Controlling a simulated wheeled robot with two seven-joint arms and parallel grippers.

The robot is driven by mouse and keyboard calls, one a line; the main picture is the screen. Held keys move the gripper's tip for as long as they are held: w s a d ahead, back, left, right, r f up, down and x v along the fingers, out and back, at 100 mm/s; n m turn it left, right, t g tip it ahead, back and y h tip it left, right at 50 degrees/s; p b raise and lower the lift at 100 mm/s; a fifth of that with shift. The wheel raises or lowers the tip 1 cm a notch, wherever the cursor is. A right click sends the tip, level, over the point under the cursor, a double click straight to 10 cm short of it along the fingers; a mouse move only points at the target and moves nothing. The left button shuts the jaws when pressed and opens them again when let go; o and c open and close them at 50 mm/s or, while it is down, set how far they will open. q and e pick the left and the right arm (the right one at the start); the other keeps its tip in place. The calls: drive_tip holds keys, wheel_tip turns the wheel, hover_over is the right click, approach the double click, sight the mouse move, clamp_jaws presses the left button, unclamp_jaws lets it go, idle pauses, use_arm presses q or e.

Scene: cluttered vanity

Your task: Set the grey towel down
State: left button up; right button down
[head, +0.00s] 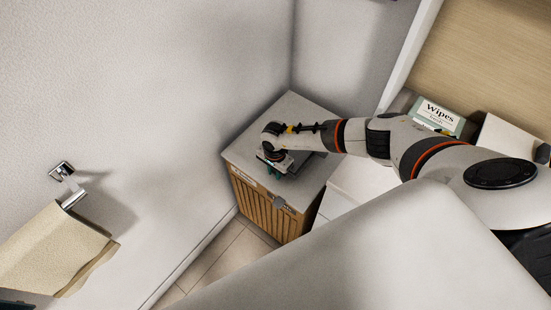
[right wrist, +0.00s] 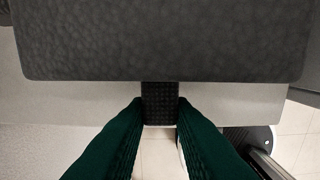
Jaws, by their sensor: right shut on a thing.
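The grey towel (right wrist: 160,40) fills the top of the right wrist view as a dark, textured slab with rounded corners. My right gripper (right wrist: 160,108) has its green fingers closed on a small black, ribbed piece at the towel's near edge. In the head view my right gripper (head: 272,168) is low over the grey top of a slatted wooden cabinet (head: 292,108). My arm and gripper hide most of the towel there. I cannot tell whether the towel touches the cabinet top. My left gripper is not in view.
Walls stand behind and to the left of the cabinet. A beige towel (head: 55,245) hangs from a metal holder (head: 66,178) on the left wall. A wipes box (head: 438,115) stands right of the cabinet, beyond my arm. The cabinet top's back part is clear.

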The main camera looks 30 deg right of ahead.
drive_tip(key=shift+f, duration=1.2)
drive_tip(key=c, duration=1.3)
unclamp_jaws()
drive_tip(key=shift+f, duration=0.1)
drive_tip(key=shift+o, duration=0.2)
wheel_tip(320, 180, up, 12)
drive_tip(key=shift+a, duration=0.1)
